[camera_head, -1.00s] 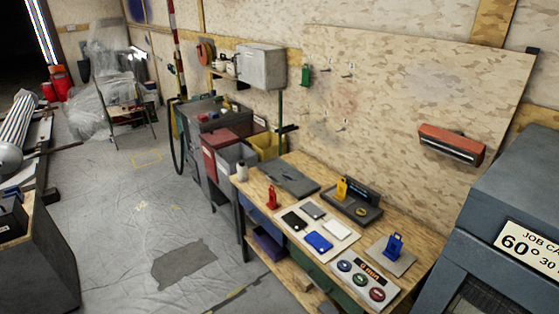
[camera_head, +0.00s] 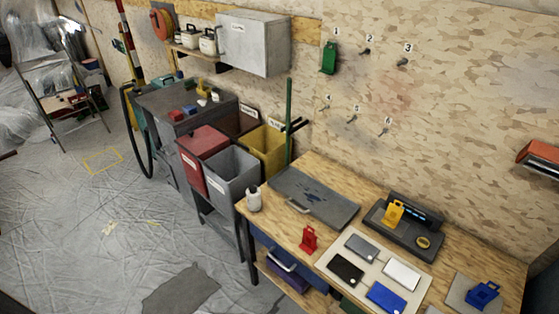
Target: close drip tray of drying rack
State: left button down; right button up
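I cannot make out a drying rack or its drip tray for certain in the head view. A flat grey panel with a bar handle (camera_head: 325,197) lies on the back left part of the wooden workbench (camera_head: 338,168); I cannot tell whether it is a tray or a lid. Under the bench top is a blue drawer front with a light handle (camera_head: 282,262). Neither of my grippers is in view.
The sheeted floor (camera_head: 70,225) is mostly open.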

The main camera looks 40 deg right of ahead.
aim_at(334, 211)
jog(key=i, duration=0.45)
jog(key=z, duration=2.45)
